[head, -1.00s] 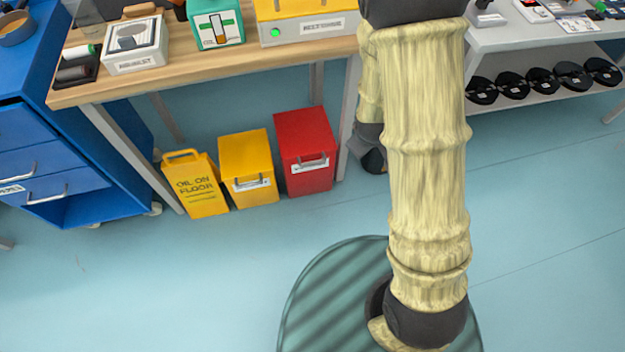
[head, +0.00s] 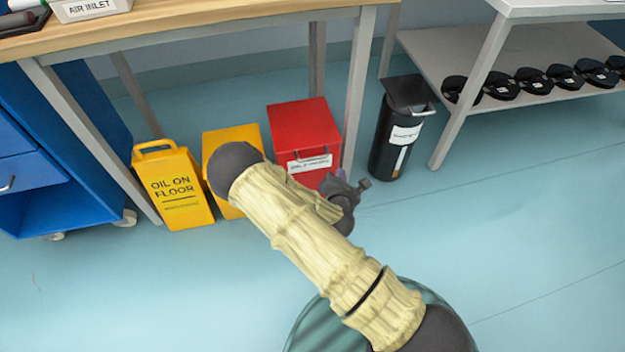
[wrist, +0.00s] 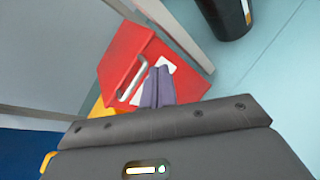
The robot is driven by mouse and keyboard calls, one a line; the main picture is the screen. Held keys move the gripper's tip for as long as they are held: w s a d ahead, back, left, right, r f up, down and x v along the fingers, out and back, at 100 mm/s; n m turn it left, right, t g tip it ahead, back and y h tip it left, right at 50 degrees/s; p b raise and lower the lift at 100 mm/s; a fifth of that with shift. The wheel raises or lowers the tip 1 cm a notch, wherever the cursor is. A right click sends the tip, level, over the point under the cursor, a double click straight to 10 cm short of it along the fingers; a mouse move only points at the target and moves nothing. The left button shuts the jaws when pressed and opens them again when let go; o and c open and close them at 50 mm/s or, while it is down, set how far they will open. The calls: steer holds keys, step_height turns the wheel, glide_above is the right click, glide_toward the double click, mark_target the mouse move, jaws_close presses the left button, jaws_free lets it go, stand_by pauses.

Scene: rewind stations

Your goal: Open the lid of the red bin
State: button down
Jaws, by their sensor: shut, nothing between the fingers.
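The red bin (head: 305,130) stands on the floor under the wooden workbench, between a yellow bin and a table leg. Its lid looks closed. A grey handle and a white label are on its front, and my arm hides part of its lower front. In the wrist view the red bin (wrist: 135,60) lies ahead of the fingers, with its handle (wrist: 132,82) just left of the fingertips. My gripper (wrist: 158,72) is shut and empty in front of the bin's front face. I cannot tell whether it touches the bin. In the head view my gripper (head: 360,184) is near the bin's lower right corner.
A yellow bin (head: 230,138) is left of the red bin, partly behind my arm. A yellow "OIL ON FLOOR" sign (head: 173,190) stands further left. A black bin (head: 397,125) stands to the right, past the table leg (head: 358,85). The floor in front is open.

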steer(key=s+a+f+n+t+y+b, duration=0.1)
steer(key=a+f+n+t+y+b, duration=0.1)
steer(key=a+f+n+y+b, duration=0.3)
step_height(320, 180, down, 4)
steer(key=a+n+b, duration=0.1)
steer(key=n, duration=0.4)
steer(key=shift+b, duration=0.3)
steer(key=b+x, duration=0.5)
steer(key=x, duration=0.4)
steer(key=shift+a+r+b, duration=0.15)
steer(key=shift+r+b, duration=0.8)
steer(key=shift+r, duration=1)
steer(key=shift+r, duration=0.15)
